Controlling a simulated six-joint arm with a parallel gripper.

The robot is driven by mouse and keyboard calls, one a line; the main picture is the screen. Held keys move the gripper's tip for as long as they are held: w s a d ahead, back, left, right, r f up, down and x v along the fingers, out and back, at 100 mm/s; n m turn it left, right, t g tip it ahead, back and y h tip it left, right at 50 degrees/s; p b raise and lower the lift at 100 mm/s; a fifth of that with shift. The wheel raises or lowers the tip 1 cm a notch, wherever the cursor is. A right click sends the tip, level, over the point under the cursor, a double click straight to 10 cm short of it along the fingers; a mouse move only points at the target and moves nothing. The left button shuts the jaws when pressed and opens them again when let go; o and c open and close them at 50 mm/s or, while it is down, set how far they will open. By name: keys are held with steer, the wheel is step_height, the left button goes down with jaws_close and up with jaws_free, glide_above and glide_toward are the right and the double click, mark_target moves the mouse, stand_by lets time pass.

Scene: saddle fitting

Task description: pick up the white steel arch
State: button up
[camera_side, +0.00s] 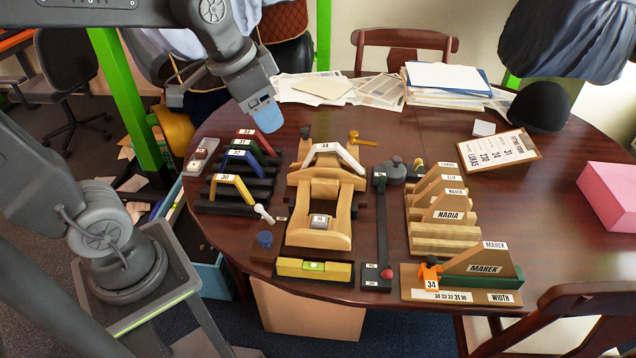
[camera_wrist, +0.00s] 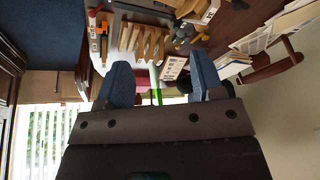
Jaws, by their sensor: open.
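The white steel arch (camera_side: 338,152), with a label that looks like 34, rests across the upper end of a wooden saddle tree (camera_side: 318,193) in the middle of the table in the side view. My gripper (camera_side: 266,118) is above the table's back left, up and to the left of the arch and apart from it. In the wrist view my gripper (camera_wrist: 160,82) shows two blue fingertips spread wide with nothing held between them. I cannot make out the arch in the wrist view.
A black rack (camera_side: 236,178) of coloured arches stands left of the tree. A yellow level (camera_side: 314,268) lies in front. Papers (camera_side: 375,90) cover the back; bare table shows at right.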

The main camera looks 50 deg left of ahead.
steer(key=s+n, duration=0.1)
steer(key=s, duration=0.1)
steer(key=s+d+f, duration=0.1)
steer(key=s, duration=0.2)
steer(key=s+d+n+t, duration=0.1)
steer(key=s, duration=0.2)
steer(key=shift+f+n, duration=0.3)
steer(key=shift+f, duration=0.1)
steer(key=shift+c, duration=0.5)
